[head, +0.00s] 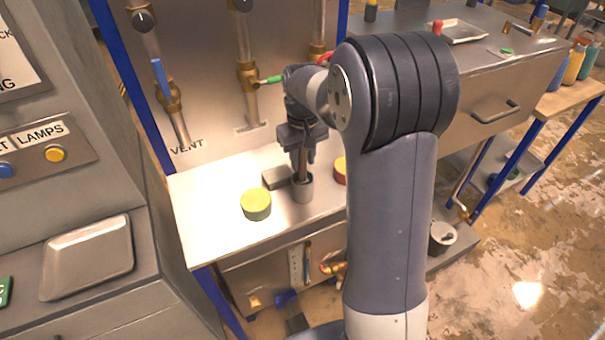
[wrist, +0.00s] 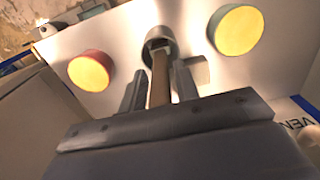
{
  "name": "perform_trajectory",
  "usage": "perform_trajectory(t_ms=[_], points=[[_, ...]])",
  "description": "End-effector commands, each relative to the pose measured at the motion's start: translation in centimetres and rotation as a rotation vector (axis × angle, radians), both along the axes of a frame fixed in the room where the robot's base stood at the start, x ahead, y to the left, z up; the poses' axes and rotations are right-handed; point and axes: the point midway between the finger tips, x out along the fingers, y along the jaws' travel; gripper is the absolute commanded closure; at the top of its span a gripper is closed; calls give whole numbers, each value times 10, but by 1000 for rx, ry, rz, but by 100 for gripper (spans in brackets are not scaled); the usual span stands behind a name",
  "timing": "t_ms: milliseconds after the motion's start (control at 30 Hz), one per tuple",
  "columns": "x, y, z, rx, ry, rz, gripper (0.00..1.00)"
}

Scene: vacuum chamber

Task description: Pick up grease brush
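The grease brush (wrist: 160,78) has a brown handle and stands upright in a small grey metal cup (head: 303,190) on the white bench top. Its lower end is hidden inside the cup. In the head view the handle (head: 301,167) shows below my gripper (head: 302,152). My gripper points down over the cup. In the wrist view its two fingers (wrist: 159,92) stand on either side of the handle, with narrow gaps visible beside it. The gripper looks open around the handle. The cup also shows in the wrist view (wrist: 158,38).
A yellow-topped green tin (head: 256,204) stands left of the cup and a red tin (head: 340,170) stands right of it. A dark grey block (head: 277,177) lies behind the cup. A panel with pipes and valves (head: 247,75) rises behind the bench.

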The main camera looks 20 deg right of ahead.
Motion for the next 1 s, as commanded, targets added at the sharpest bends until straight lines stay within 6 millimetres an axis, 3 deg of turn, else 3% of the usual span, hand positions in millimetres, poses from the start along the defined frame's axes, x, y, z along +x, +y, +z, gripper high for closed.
perform_trajectory(t_ms=[333, 667, 767, 1000], points=[[0, 0, 0, 0, 0, 0, 99], [0, 0, 3, 0, -2, 0, 100], [1, 0, 13, 0, -5, 0, 100], [1, 0, 61, 0, -5, 0, 100]])
